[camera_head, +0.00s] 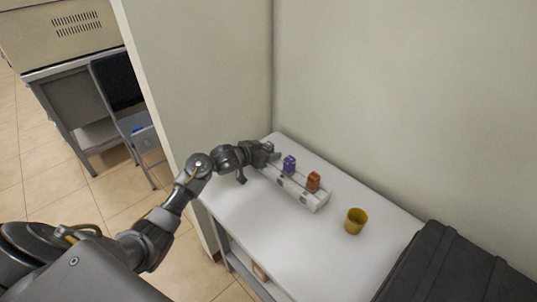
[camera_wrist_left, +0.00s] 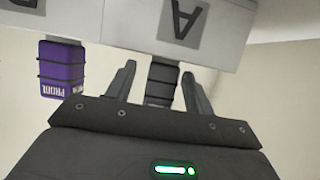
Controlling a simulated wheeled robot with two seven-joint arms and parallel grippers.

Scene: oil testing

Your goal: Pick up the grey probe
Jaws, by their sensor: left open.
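The grey probe (camera_wrist_left: 161,84) is a dark ribbed piece at the slot labelled A of the white rack (camera_head: 299,193). In the left wrist view it stands between the two fingers of my left gripper (camera_wrist_left: 158,72), with a gap visible on each side. In the head view my left gripper (camera_head: 273,153) is at the far left end of the rack and largely hides the probe. The left gripper is open. The rack also shows in the left wrist view (camera_wrist_left: 236,32). My right gripper is not in view.
A purple probe (camera_head: 290,163) stands close beside the grey one, also seen in the left wrist view (camera_wrist_left: 61,72). An orange probe (camera_head: 313,181) is further along. A yellow cup (camera_head: 355,222) and a black case (camera_head: 455,268) are to the right. The table front (camera_head: 265,235) is clear.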

